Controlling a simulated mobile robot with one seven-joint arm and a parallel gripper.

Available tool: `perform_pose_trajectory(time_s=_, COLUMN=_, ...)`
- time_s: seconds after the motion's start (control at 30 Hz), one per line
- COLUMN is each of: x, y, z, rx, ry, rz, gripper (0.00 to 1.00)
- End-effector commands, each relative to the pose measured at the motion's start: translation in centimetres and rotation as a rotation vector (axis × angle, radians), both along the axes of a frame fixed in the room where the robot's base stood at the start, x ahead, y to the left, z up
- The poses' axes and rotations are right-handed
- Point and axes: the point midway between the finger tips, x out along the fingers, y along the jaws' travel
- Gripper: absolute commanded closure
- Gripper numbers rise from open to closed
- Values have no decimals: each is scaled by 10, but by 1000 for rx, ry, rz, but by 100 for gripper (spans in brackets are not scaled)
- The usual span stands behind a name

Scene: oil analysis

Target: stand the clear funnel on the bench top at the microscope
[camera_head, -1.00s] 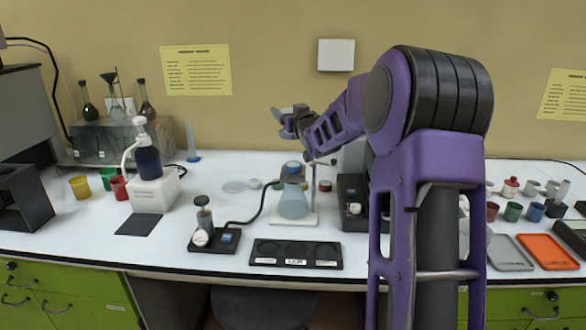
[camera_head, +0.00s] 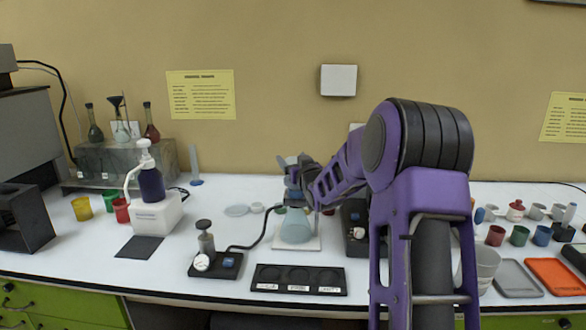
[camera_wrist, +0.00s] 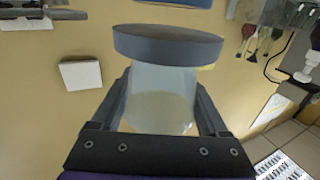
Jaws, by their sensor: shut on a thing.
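My gripper (camera_head: 301,172) is above the middle of the bench, over a conical flask (camera_head: 296,229). In the wrist view its two fingers (camera_wrist: 162,88) are shut on a translucent, pale blue cylindrical body with a wide grey-blue disc or rim. I take this to be the clear funnel (camera_wrist: 160,75). It is held up, apart from the bench top (camera_head: 215,275). In the head view it is small and partly hidden by the gripper. I cannot make out the microscope for certain; a black device (camera_head: 355,238) stands half hidden behind my arm.
A black tray with round wells (camera_head: 298,279) lies at the bench's front edge. A pump bottle (camera_head: 151,180) on a white block and coloured cups stand left. Cups and an orange tray (camera_head: 556,277) are at the right.

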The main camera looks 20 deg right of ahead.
Motion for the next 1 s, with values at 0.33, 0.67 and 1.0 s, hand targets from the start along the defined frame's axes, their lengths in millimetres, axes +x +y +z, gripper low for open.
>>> perform_pose_trajectory(time_s=0.33, x=0, y=0, z=-19, rx=-1, ry=-1, rz=0, gripper=78)
perform_pose_trajectory(time_s=0.67, x=0, y=0, z=-22, rx=-1, ry=-1, rz=0, gripper=1)
perform_pose_trajectory(time_s=1.0, x=0, y=0, z=-21, rx=0, ry=0, rz=0, gripper=0)
